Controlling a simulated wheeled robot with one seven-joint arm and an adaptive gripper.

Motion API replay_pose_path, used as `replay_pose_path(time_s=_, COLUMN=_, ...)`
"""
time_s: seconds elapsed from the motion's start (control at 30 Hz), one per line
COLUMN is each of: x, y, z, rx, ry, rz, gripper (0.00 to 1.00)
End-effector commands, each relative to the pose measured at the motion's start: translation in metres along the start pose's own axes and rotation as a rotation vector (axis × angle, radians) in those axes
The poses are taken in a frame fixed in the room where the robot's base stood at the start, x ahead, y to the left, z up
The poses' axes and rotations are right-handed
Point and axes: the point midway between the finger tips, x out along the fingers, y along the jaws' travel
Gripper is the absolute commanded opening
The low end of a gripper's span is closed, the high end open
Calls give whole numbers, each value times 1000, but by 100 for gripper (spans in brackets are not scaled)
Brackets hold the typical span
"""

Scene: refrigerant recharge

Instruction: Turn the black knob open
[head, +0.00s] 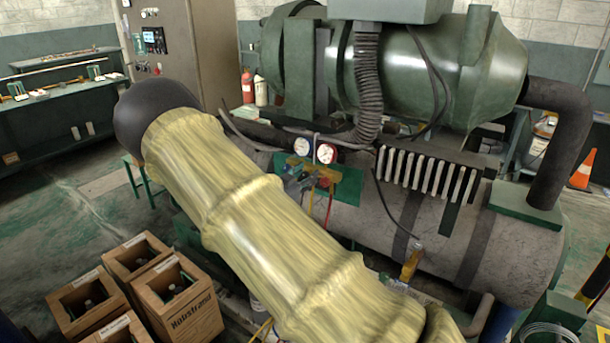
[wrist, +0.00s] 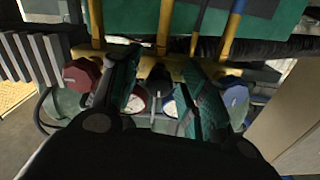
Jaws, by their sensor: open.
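In the wrist view, which looks upside down, my gripper (wrist: 160,85) is open, with one green-padded finger on each side of the gauge manifold's middle. A dark knob (wrist: 158,78) shows between the fingers. I cannot tell whether either finger touches it. A red knob (wrist: 80,75) is outside the left finger and a blue knob (wrist: 235,95) outside the right one. Two round gauges show below, partly hidden by the fingers. In the head view the red and blue gauges (head: 327,153) stand above the manifold; my sleeved arm hides much of the area, and the black knob cannot be made out.
Yellow, red and blue hoses hang from the manifold beside a green plate (head: 347,187). A large grey cylinder (head: 520,250) and pale fins (head: 430,172) are close on the right. Open cardboard boxes (head: 185,300) stand on the floor at lower left.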

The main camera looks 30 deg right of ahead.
Motion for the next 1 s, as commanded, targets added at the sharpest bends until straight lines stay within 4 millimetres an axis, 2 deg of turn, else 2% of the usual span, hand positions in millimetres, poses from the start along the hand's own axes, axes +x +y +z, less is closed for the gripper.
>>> replay_pose_path(time_s=0.2, x=0, y=0, z=0, rx=0, ry=0, rz=0, gripper=42)
replay_pose_path(time_s=0.43, x=0, y=0, z=0, rx=0, ry=0, rz=0, gripper=0)
replay_pose_path(time_s=0.67, x=0, y=1, z=2, rx=-23, ry=0, rz=1, gripper=0)
replay_pose_path(time_s=1.0, x=0, y=0, z=1, rx=-155, ry=-1, rz=0, gripper=0)
